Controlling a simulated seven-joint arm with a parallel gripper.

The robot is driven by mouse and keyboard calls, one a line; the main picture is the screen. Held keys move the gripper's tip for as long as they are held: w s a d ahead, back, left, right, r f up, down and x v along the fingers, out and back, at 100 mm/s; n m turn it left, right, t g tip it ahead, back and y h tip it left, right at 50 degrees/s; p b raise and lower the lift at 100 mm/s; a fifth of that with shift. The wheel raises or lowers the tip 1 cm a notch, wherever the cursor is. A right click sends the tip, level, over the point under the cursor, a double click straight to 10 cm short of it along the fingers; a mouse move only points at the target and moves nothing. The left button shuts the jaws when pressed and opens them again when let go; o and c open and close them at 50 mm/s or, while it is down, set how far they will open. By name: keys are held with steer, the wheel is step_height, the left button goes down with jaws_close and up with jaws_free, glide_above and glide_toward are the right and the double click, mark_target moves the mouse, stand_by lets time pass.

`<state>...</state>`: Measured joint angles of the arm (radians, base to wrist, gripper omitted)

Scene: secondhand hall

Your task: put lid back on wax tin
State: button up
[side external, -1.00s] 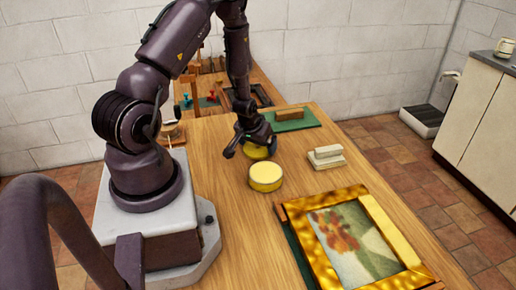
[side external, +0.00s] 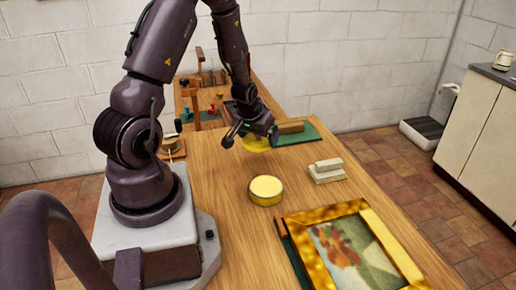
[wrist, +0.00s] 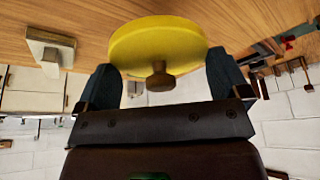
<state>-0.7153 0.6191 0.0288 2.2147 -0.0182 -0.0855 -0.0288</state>
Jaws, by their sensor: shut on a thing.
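The wax tin (side external: 266,195) is a short round yellow tin with a pale yellow top face, upright on the wooden table. The lid (side external: 257,145) is a yellow disc held in my gripper (side external: 256,134), behind the tin in the side view and apart from it. In the wrist view the lid (wrist: 155,42) sits between the two fingers of my gripper (wrist: 162,80), one at each side of its rim. Its brown knob (wrist: 160,77) points back toward the wrist. My gripper partly hides the lid in the side view.
A pale stacked block (side external: 327,172) stands right of the tin. A gilt picture frame (side external: 311,267) lies at the front right. A green mat (side external: 311,133) with a brown block (side external: 290,127) is at the back. The table around the tin is clear.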

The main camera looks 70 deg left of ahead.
steer(key=w+d+r, duration=0.1)
steer(key=d+r, duration=0.1)
steer(key=shift+w+r+m, duration=0.3)
steer(key=shift+w+m, duration=0.05)
steer(key=shift+m, duration=0.05)
steer(key=w+d, duration=0.1)
steer(key=d, duration=0.4)
steer(key=n, duration=0.1)
glide_above(268, 184)
steer(key=s+d, duration=0.1)
steer(key=shift+f, duration=0.15)
steer(key=shift+a+f, duration=0.1)
steer(key=shift+f, duration=3)
steer(key=shift+f, duration=0.2)
